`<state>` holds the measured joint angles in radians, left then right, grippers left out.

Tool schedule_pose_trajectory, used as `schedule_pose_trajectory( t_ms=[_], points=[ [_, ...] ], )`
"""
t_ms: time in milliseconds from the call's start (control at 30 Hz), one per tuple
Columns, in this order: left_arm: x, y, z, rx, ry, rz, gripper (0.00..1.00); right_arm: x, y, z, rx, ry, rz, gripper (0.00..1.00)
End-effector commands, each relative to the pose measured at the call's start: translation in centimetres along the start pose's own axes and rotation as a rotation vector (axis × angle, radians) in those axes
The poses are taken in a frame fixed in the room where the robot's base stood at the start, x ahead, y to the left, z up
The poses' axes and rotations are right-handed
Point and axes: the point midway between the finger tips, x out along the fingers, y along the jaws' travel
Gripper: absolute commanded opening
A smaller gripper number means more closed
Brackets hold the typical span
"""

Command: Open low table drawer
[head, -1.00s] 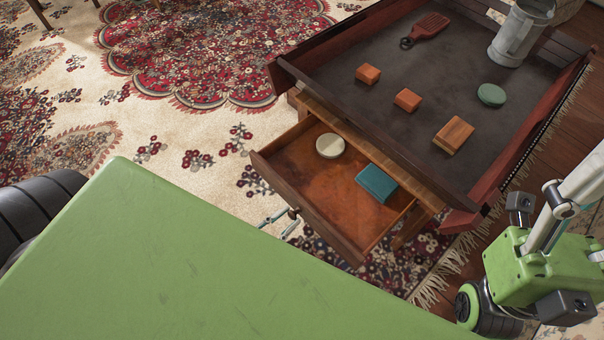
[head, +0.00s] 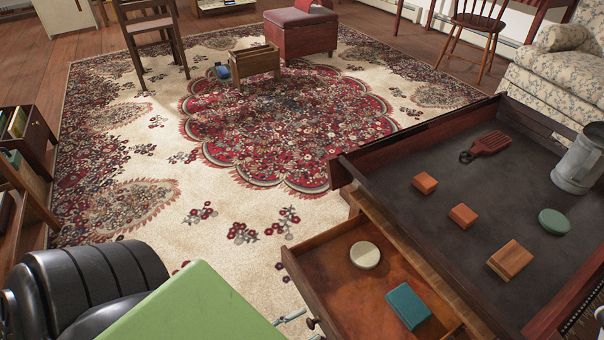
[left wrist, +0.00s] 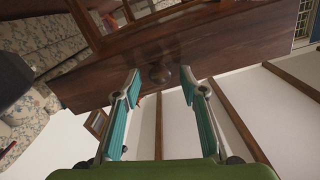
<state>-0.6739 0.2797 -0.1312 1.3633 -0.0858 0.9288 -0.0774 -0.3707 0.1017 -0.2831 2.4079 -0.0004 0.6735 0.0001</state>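The low table (head: 470,225) stands at the right in the head view. Its drawer (head: 330,270) is pulled out, showing a cream round object (head: 365,255) and a teal box (head: 408,306) inside. The drawer's round knob (head: 313,323) is near the bottom edge. My left gripper (head: 291,317) is just in front of the knob, partly hidden by my green arm. In the left wrist view my left gripper (left wrist: 160,88) is open, its teal fingers apart. My right gripper is out of view.
A floral armchair (head: 550,75) stands behind. The patterned rug (head: 240,215) left of the drawer is clear.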

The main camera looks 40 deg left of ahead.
Motion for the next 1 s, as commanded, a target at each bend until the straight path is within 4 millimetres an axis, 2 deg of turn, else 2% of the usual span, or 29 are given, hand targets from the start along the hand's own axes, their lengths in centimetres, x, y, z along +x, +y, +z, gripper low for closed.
schedule_pose_trajectory(
  t_ms=[233, 367, 800, 1000],
  points=[
    [-0.1, 0.0, 0.0, 0.000, 0.000, 0.000, 0.38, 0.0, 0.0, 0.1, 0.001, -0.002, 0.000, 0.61],
    [-1.1, 0.0, 0.1, 0.000, -0.003, 0.001, 0.38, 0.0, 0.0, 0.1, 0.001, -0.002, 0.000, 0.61],
    [-9.7, 0.0, 0.1, 0.001, -0.003, 0.001, 0.38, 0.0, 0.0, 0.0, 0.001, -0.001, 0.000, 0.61],
    [-11.7, 0.0, 0.0, 0.001, -0.001, 0.000, 0.38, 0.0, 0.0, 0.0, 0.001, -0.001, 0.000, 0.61]
  ],
)
